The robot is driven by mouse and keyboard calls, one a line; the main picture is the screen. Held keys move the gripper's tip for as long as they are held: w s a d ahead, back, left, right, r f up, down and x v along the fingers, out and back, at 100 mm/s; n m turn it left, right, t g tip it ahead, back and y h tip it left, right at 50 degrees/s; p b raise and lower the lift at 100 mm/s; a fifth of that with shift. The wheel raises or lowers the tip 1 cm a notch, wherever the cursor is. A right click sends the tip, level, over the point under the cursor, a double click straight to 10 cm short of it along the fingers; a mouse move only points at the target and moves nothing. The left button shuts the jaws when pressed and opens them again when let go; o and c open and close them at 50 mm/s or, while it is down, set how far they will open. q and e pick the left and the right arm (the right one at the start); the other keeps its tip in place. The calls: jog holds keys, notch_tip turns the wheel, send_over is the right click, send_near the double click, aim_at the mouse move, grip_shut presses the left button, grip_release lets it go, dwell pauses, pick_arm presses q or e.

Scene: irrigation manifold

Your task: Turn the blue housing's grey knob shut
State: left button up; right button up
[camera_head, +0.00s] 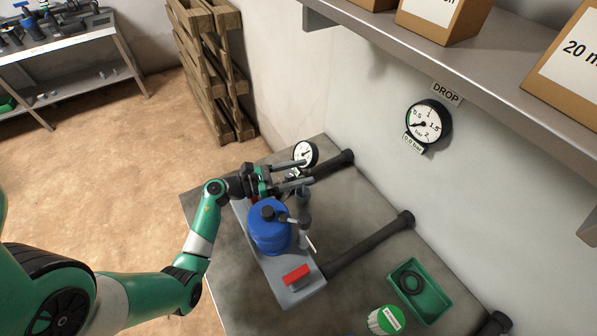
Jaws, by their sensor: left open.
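The blue housing (270,232) stands upright on a grey base plate (290,278) on the bench. Its cap is dark. Grey fittings (303,199) stand at its right side, with a small pale lever-like part beside them; I cannot tell which of these is the grey knob. My left gripper (305,173) is behind the housing, with its two fingers apart and pointing right. It is close to the grey fittings and the small white gauge (305,153). I cannot tell whether it touches them. My right gripper is out of view.
A red block (296,275) sits on the base plate's front end. Dark pipes (370,245) run from the plate toward the wall. A green tray (418,292) with black rings and a green-white tub (386,320) stand right. A shelf (420,45) overhangs the wall gauge (428,124).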

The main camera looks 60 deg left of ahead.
pick_arm(q)
jog(key=s+a+p, duration=0.1)
jog(key=s, duration=1)
jog(key=shift+s+a, duration=0.25)
jog(key=shift+a, duration=0.1)
